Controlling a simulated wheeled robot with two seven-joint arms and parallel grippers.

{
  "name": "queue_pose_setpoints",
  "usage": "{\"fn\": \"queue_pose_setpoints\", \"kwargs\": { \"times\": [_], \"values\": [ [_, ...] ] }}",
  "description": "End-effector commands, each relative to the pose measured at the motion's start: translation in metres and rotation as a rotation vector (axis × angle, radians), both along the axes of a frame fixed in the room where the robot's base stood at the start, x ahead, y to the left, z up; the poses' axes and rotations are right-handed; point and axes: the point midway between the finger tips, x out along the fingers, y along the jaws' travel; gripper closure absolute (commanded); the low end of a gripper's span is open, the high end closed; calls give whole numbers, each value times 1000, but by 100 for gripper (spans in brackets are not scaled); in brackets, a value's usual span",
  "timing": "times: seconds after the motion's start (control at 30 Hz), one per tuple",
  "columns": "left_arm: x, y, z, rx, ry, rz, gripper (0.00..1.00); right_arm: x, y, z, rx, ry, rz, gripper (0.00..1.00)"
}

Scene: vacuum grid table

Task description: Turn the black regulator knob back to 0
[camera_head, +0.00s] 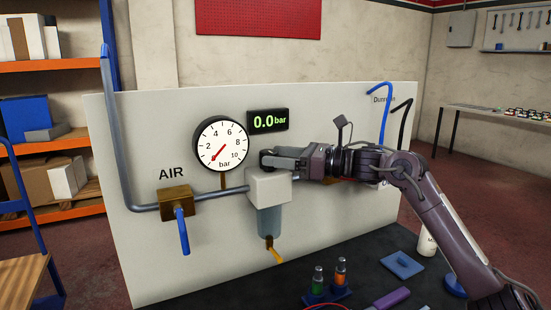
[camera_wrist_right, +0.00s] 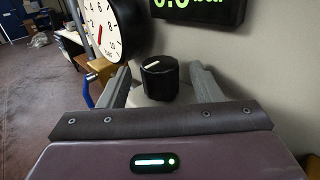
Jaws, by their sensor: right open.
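The black regulator knob (camera_wrist_right: 159,80) stands upright on top of the white regulator block (camera_head: 268,186), with a pale pointer line across its top. In the wrist view my right gripper (camera_wrist_right: 162,84) is open, one finger on each side of the knob, with a visible gap to each. In the head view my right gripper (camera_head: 282,158) reaches in from the right over the block and mostly hides the knob. Which number the knob's line points at cannot be read. My left gripper is not in view.
The round gauge (camera_head: 221,144) has its red needle at the lower left, near the bottom of its scale. The digital display (camera_head: 267,120) reads 0.0 bar. The blue AIR valve handle (camera_head: 181,230) hangs down. Coloured bottles (camera_head: 340,272) stand on the dark bench.

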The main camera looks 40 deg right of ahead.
Motion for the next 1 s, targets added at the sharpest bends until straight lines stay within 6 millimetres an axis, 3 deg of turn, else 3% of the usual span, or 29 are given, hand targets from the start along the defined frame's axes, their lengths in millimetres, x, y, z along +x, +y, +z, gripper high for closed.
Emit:
{"fn": "queue_pose_setpoints", "kwargs": {
  "times": [0.4,1.0],
  "values": [
    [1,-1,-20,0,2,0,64,-53,-29,-3,2,0,-2,41],
    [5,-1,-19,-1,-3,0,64,-57,-31,-1,2,1,-1,41]
  ]
}}
